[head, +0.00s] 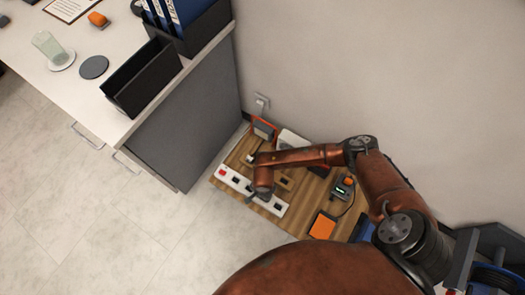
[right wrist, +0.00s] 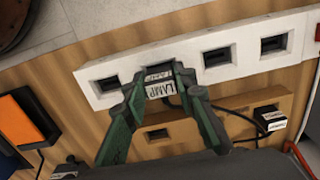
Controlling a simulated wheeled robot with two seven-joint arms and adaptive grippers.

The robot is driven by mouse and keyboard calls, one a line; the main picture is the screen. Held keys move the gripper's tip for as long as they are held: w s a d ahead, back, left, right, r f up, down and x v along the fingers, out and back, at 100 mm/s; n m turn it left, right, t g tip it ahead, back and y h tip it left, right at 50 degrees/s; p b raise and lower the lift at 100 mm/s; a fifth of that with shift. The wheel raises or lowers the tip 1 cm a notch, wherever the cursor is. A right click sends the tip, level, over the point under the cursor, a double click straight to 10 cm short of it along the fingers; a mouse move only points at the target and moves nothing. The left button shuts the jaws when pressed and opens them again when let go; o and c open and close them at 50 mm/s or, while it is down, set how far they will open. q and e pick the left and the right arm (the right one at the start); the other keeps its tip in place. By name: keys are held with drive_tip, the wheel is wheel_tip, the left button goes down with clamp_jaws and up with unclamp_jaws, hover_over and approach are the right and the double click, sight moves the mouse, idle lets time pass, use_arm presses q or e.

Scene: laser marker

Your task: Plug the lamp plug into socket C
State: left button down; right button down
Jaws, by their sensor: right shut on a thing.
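The white socket strip (head: 235,182) lies along the front edge of a low wooden board, with a red switch at its left end in the head view. It also crosses the right wrist view (right wrist: 246,54), where several dark sockets show; I cannot read socket letters. My right gripper (right wrist: 162,84) is shut on the lamp plug (right wrist: 160,91), which has white LAMP labels. The plug is at the strip, between two visible sockets. The fingers and plug hide what is under it, so I cannot tell whether it is inserted. My left gripper is not in view.
Behind the strip is a brown slotted holder (right wrist: 240,109) with another black, white-labelled plug (right wrist: 270,118) at it. An orange-topped box (head: 322,225) and a small device with a green display (head: 341,190) sit on the board. A grey cabinet (head: 190,125) stands at left, a wall behind.

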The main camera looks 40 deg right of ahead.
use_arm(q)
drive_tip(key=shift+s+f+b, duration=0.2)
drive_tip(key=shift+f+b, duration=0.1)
use_arm(e)
drive_tip(key=shift+f, duration=0.6)
drive_tip(key=c, duration=1.5)
unclamp_jaws()
drive_tip(key=shift+r, duration=0.1)
wheel_tip(320, 180, up, 11)
drive_tip(key=shift+r, duration=0.2)
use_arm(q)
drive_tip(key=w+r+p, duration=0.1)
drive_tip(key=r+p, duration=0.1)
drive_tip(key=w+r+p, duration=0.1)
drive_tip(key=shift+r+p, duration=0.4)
use_arm(e)
wheel_tip(320, 180, up, 6)
drive_tip(key=shift+r, duration=0.25)
